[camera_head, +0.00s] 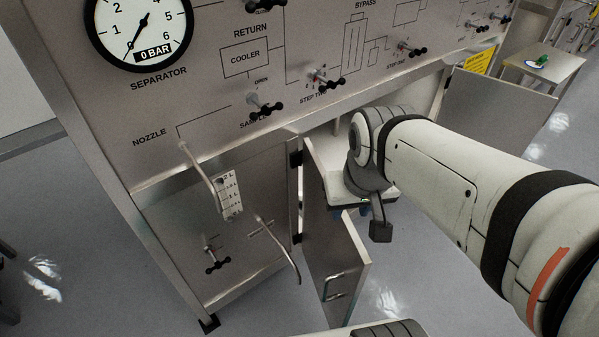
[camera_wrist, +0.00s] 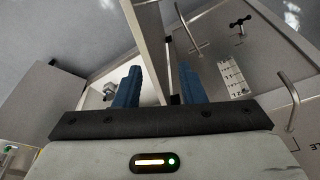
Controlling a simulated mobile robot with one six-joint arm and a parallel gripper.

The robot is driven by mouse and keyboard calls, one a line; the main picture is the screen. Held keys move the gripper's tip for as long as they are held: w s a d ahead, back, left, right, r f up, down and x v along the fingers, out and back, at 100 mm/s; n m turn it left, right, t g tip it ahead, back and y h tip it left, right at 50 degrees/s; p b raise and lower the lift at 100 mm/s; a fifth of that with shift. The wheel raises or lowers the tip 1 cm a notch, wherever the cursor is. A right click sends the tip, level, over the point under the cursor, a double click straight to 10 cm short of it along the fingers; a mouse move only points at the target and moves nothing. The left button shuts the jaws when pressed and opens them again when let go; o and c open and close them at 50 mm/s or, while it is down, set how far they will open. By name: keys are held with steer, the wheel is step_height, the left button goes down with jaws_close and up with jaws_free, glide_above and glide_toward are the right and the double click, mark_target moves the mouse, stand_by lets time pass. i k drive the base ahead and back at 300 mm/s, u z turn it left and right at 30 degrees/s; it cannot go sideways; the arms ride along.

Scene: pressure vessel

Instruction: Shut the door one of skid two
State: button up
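A steel cabinet door (camera_head: 340,262) with a bar handle (camera_head: 336,286) stands swung open below the panel in the head view. I see no label telling whether it is door one. In the wrist view this door (camera_wrist: 150,28) stands between and beyond my fingers, seen nearly edge-on. A second door (camera_head: 495,108) stands open farther right in the head view. My gripper (camera_head: 363,211) is above and beside the near door's top, partly hidden by my wrist. Its blue fingers (camera_wrist: 160,78) are apart, with nothing visibly held; contact with the door cannot be told.
The panel (camera_head: 215,105) carries a gauge (camera_head: 140,28) and several black valve handles. A small table (camera_head: 545,65) stands at the far right.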

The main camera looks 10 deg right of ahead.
mark_target(339, 263)
steer(key=u, duration=0.15)
steer(key=k, duration=1.8)
steer(key=z, duration=0.3)
steer(key=i, duration=1.5)
steer(key=z, duration=0.05)
